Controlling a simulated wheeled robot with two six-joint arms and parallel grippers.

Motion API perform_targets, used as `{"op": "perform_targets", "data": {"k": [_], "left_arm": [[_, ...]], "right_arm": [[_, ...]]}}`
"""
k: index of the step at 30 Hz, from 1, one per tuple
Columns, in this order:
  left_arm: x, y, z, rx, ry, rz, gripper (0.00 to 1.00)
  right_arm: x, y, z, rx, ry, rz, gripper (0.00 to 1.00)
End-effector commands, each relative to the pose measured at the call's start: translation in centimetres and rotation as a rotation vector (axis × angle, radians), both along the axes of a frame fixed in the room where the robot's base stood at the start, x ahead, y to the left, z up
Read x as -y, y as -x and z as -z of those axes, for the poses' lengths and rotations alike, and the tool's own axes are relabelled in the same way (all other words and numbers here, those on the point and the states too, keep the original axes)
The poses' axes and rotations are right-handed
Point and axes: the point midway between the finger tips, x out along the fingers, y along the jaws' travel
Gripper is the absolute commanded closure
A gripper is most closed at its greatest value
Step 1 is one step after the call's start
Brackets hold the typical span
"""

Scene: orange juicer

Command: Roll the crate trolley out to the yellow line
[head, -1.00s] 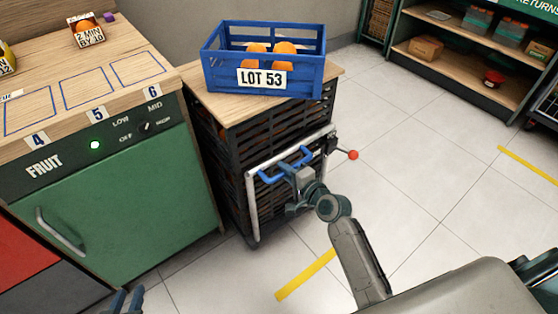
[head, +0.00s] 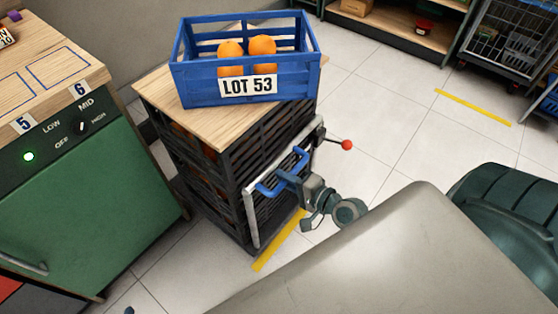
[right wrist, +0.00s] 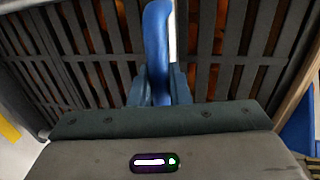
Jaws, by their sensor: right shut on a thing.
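The crate trolley (head: 225,190) is a stack of dark slatted crates with a wooden top and a pale front frame. My right gripper (head: 290,178) is shut on the blue handle (head: 268,188) at its front. The right wrist view shows the blue handle (right wrist: 157,45) between the fingers, with dark slats behind. A yellow line (head: 270,253) lies on the floor right along the trolley's lower front edge; whether the trolley touches or covers it is unclear. Only a dark tip of my left gripper (head: 129,310) seems to show at the bottom edge.
A blue crate (head: 190,85) marked LOT 53 with oranges rides on the trolley's top. A lever with a red knob (head: 347,145) sticks out at its right. The green fruit cabinet (head: 90,190) stands at left. Another yellow line (head: 474,107) marks open floor at right.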

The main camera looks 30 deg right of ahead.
Motion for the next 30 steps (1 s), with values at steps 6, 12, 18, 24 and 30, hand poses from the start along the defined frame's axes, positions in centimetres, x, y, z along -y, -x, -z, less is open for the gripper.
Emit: {"op": "perform_targets", "data": {"k": [6, 12, 18, 24, 30], "left_arm": [[0.0, -0.2, -0.1, 0.008, 0.000, -0.001, 0.71], [0.0, -0.2, -0.1, 0.008, 0.000, -0.001, 0.71], [0.0, -0.2, -0.1, 0.008, 0.000, -0.001, 0.71], [0.0, -0.2, -0.1, 0.008, 0.000, -0.001, 0.71], [-0.1, -0.4, -0.3, 0.023, -0.002, -0.002, 0.71]], "right_arm": [[0.1, 0.2, 0.1, -0.002, 0.001, 0.000, 1.00], [0.0, 0.2, 0.1, -0.002, 0.000, -0.001, 0.78], [0.0, 0.2, 0.0, -0.001, 0.000, 0.000, 0.64], [0.1, 0.3, 0.0, -0.001, 0.000, 0.000, 0.64], [0.8, 2.4, -0.3, -0.004, 0.003, -0.002, 0.64]]}}
